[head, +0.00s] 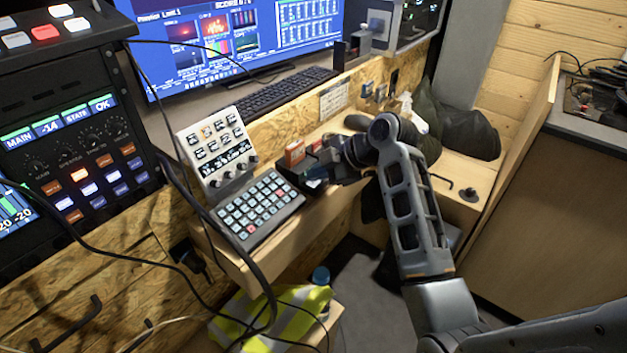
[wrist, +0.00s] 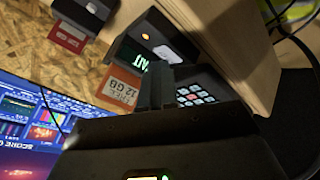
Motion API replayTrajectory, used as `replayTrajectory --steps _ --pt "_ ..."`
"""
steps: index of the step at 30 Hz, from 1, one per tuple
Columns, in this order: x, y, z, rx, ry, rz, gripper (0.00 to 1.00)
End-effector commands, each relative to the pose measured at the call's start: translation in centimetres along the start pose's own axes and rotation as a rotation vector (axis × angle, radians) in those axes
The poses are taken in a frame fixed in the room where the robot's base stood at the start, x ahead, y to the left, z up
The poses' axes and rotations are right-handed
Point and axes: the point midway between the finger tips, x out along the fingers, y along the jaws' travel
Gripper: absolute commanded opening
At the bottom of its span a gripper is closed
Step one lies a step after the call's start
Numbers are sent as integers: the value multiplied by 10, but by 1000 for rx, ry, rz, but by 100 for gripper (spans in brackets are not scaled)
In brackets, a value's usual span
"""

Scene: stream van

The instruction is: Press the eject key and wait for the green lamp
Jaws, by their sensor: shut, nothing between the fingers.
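In the wrist view a small dark card reader (wrist: 128,48) stands on a wooden shelf. Its face carries a pale key (wrist: 165,53), likely the eject key, a small amber-lit lamp (wrist: 146,36) and a display with green characters (wrist: 140,63). I see no separate green lamp lit. An orange card marked GB (wrist: 118,92) is beside the reader. My gripper (wrist: 160,72) is shut and empty, its fingertips close to the reader's face; I cannot tell whether they touch it. In the head view my gripper (head: 318,168) is over the shelf, and the arm hides much of the reader.
A keypad panel (head: 262,205) with a tilted control unit (head: 216,148) sits left of my gripper. A rack (head: 75,130) and loose cables stand farther left. A monitor (head: 240,40) and keyboard (head: 285,88) are behind. A dark bag (head: 468,130) lies at the right.

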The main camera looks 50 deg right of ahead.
Motion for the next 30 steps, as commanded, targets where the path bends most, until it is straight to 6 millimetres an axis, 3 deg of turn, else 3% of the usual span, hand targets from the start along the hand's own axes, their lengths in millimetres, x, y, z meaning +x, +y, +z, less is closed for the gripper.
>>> replayTrajectory --steps 23,30 --pt "-12 9 -9 0 0 0 0" --pt "-24 17 -17 0 0 0 0"
